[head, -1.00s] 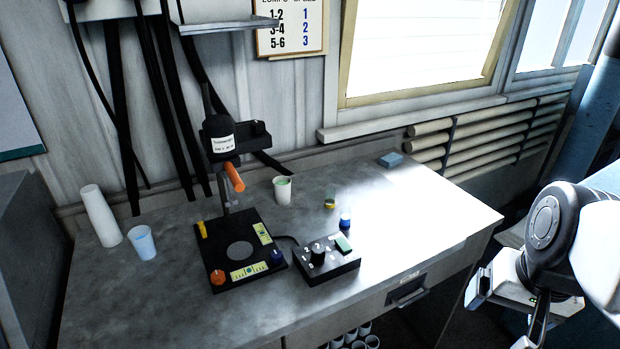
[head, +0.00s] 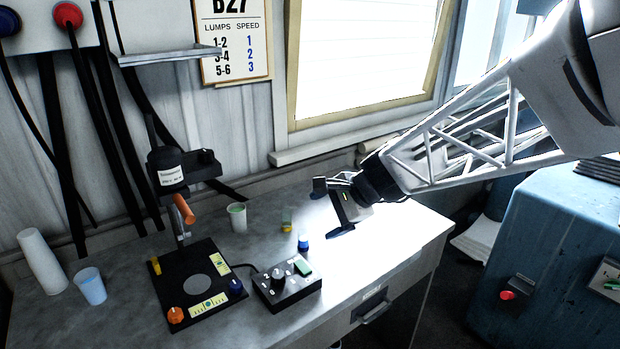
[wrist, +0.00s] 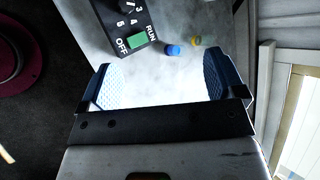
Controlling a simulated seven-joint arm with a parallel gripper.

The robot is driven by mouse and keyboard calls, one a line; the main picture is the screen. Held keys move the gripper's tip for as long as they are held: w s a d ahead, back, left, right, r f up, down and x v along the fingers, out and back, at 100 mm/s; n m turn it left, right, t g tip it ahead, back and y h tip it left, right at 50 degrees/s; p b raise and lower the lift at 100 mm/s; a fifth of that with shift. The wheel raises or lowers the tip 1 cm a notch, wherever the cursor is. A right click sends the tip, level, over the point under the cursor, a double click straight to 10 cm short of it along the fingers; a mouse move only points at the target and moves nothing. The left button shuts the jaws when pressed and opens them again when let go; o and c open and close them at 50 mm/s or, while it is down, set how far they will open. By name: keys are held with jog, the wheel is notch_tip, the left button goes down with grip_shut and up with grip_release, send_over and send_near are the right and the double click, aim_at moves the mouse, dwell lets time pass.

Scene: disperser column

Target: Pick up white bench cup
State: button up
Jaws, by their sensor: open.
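A white cup (head: 237,218) with green inside its rim stands upright on the bench, behind the stirrer plate and near the wall. A pale bluish-white cup (head: 91,287) stands upright at the bench's left, beside a leaning stack of white cups (head: 42,262). I cannot tell for certain which one is the white bench cup. My gripper (head: 329,209) is open and empty above the right part of the bench, right of the green-rimmed cup and apart from it. In the wrist view my gripper (wrist: 157,80) has its fingers wide apart over bright bare bench; no cup shows there.
A black disperser stand (head: 182,172) with a base plate (head: 200,282) stands mid-bench. A control box (head: 286,285) sits beside it. A blue-capped vial (head: 303,242) and a yellow vial (head: 287,222) stand near my gripper. The bench's right part looks clear.

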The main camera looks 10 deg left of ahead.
jog(key=w+a+f+m+t+y, duration=0.1)
jog(key=w+a+f+m+y, duration=0.35)
jog(key=w+a, duration=0.75)
jog(key=m+t, duration=0.2)
jog(key=m, duration=0.7)
send_near(231, 208)
jog(key=shift+w+d+r+h, duration=0.1)
jog(key=shift+r+h, duration=0.05)
jog(key=shift+h, duration=0.1)
jog(key=shift+n, duration=0.25)
jog(key=shift+x, duration=1.3)
jog(key=shift+x, duration=2.55)
jog(key=shift+c, duration=0.5)
jog(key=c, duration=1)
